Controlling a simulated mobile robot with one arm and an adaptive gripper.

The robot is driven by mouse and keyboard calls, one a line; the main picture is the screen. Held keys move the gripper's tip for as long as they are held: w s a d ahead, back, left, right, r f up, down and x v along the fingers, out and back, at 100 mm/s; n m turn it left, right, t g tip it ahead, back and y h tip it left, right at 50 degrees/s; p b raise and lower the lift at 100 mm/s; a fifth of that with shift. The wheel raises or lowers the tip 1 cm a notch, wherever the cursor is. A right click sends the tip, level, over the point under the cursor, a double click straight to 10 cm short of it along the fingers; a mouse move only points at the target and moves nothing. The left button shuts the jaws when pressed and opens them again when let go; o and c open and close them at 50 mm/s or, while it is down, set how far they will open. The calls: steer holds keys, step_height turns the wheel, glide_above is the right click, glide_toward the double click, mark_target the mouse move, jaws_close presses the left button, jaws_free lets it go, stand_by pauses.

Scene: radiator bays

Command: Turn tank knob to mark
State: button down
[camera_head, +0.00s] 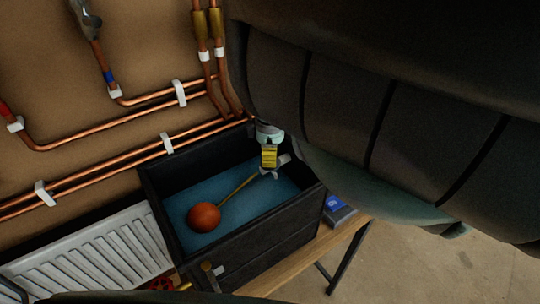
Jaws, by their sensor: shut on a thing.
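A black open tank (262,238) stands on a wooden bench, with blue water (246,207) inside. An orange float ball (204,217) lies at the water on a brass rod (238,190). I cannot tell which part is the tank knob, and I see no mark. My large dark arm fills the upper right and hides what is behind it.
Copper pipes (110,121) with white clips run along the brown wall. A white radiator (95,258) is at the lower left, near a red handle (160,284). A blue box (338,210) lies on the bench (318,246) right of the tank. Floor shows at right.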

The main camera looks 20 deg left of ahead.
steer(key=shift+n, duration=0.6)
steer(key=c, duration=0.6)
jaws_free()
